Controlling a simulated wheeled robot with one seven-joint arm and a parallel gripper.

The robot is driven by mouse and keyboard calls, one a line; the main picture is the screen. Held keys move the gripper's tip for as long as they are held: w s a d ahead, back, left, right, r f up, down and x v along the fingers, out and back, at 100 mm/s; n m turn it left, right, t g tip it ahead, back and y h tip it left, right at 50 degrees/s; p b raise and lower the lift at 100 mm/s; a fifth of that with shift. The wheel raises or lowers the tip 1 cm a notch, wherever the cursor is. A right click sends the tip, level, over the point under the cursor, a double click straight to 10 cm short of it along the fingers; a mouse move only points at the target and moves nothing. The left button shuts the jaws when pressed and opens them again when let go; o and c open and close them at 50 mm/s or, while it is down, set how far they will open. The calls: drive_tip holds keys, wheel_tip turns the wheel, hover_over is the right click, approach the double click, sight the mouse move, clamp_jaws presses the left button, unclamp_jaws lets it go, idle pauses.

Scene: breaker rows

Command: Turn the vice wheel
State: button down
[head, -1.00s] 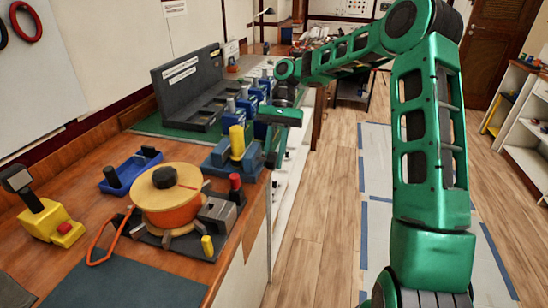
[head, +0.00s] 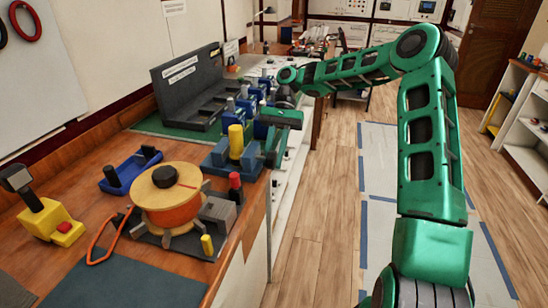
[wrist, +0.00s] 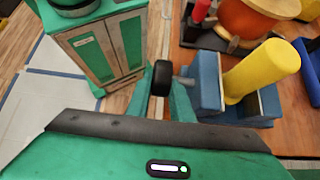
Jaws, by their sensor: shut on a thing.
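The blue vice (head: 222,158) stands at the right edge of the wooden bench, with a yellow cylinder (head: 236,142) upright between its jaws. In the wrist view the vice (wrist: 208,85) and yellow cylinder (wrist: 262,70) are on the right. The black vice wheel (wrist: 161,76) sits at the end of a short shaft on the vice's outer side. My gripper (wrist: 160,98) is shut on the wheel, one green finger on each side. In the head view my gripper (head: 276,146) is at the vice's right side, and the wheel is hidden there.
An orange spool with wooden discs (head: 168,195), a red-topped post (head: 235,185) and a blue tray (head: 132,170) stand nearer on the bench. More blue vices (head: 262,95) stand beyond. The floor (head: 325,200) right of the bench is clear.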

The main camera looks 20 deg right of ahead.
drive_tip(key=c, duration=1.8)
unclamp_jaws()
drive_tip(key=shift+d+f, duration=0.1)
drive_tip(key=shift+c, duration=0.2)
drive_tip(key=v, duration=1.1)
drive_tip(key=shift+f, duration=0.15)
